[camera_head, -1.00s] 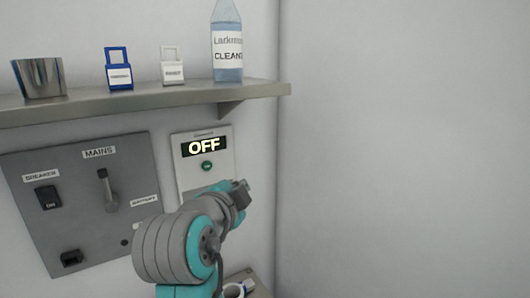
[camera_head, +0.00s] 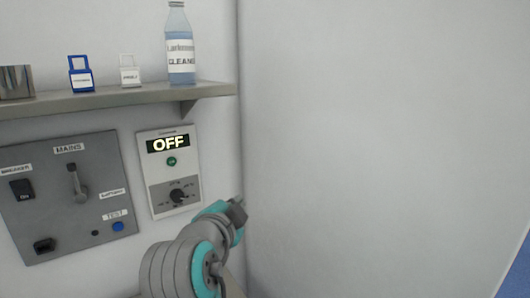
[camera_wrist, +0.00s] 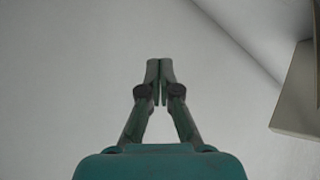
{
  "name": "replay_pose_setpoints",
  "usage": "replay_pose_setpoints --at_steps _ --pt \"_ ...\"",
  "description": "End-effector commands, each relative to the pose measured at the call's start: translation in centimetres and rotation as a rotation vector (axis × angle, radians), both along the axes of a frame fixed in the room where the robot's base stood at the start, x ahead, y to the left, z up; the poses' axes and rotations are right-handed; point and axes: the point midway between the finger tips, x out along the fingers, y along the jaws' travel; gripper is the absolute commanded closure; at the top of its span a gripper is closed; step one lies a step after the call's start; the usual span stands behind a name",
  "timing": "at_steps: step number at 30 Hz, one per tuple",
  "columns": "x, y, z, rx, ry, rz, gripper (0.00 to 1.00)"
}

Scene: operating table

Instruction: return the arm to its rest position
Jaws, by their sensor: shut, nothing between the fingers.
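My gripper (camera_wrist: 160,68) is shut and empty in the wrist view, its two fingertips together in front of a plain pale wall. In the head view, the end of my arm with the gripper (camera_head: 239,205) is at the lower middle, to the right of and below the small control panel (camera_head: 192,205). The fingers are too small there to make out. The gripper appears apart from the panels. The lower part of my arm is cut off by the bottom edge.
A grey panel (camera_head: 50,213) labelled MAINS has a lever, a breaker switch and a blue button (camera_head: 118,226). The small panel's display (camera_head: 168,144) reads OFF. Bare wall fills the right.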

Motion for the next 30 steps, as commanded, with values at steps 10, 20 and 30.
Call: replay_pose_setpoints --at_steps 10,20,30 --pt "0.3 -2.0 -6.1 -0.138 0.012 0.052 1.0" --pt "-1.4 -6.1 -16.9 -0.362 0.037 0.164 1.0" --pt "-6.8 -11.0 -27.0 -0.554 0.061 0.286 1.0"
